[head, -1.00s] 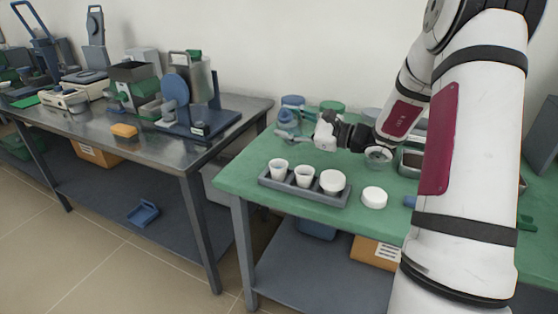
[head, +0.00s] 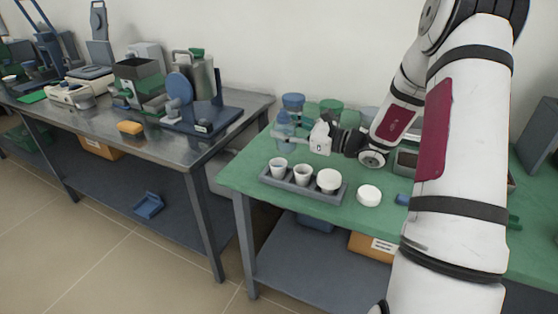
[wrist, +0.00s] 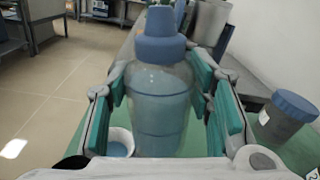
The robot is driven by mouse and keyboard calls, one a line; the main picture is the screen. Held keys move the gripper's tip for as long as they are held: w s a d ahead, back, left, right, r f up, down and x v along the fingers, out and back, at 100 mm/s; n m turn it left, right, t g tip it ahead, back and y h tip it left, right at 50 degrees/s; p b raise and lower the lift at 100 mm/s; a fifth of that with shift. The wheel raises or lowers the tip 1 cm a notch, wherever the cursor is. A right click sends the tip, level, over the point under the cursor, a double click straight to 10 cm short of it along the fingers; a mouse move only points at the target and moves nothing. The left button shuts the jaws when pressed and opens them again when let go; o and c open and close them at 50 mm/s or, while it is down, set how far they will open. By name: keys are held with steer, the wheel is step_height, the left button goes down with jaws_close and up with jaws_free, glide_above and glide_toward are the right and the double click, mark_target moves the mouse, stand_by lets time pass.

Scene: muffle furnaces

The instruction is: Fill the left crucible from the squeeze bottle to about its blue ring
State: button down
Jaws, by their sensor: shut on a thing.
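My gripper (head: 305,136) is shut on the squeeze bottle (head: 284,131) above the back left of the green bench. In the wrist view the bottle (wrist: 160,112) is translucent with bluish liquid and a blue cap, between green finger pads. It looks about upright. The left crucible (head: 278,170), a small white cup, stands open at the left end of a grey rack (head: 338,196), in front of the bottle. A white cup in the wrist view (wrist: 122,137), beside the bottle's base, shows bluish content inside. I cannot make out the blue ring or the exact level.
The rack also holds a second open white crucible (head: 302,176) and a white-topped one (head: 329,180). A white round lid (head: 368,195) lies to its right. Blue and green-capped jars (head: 330,109) stand behind the gripper. A separate steel bench (head: 150,135) is to the left.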

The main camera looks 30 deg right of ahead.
mark_target(286, 114)
steer(key=shift+s+a+m+p, duration=0.3)
steer(key=shift+a+m+p, duration=0.05)
steer(key=shift+m+p, duration=0.6)
steer(key=shift+a+f+m, duration=0.15)
steer(key=shift+f+m, duration=0.1)
steer(key=shift+r, duration=0.1)
steer(key=shift+r+p, duration=1.85)
steer(key=shift+r, duration=0.6)
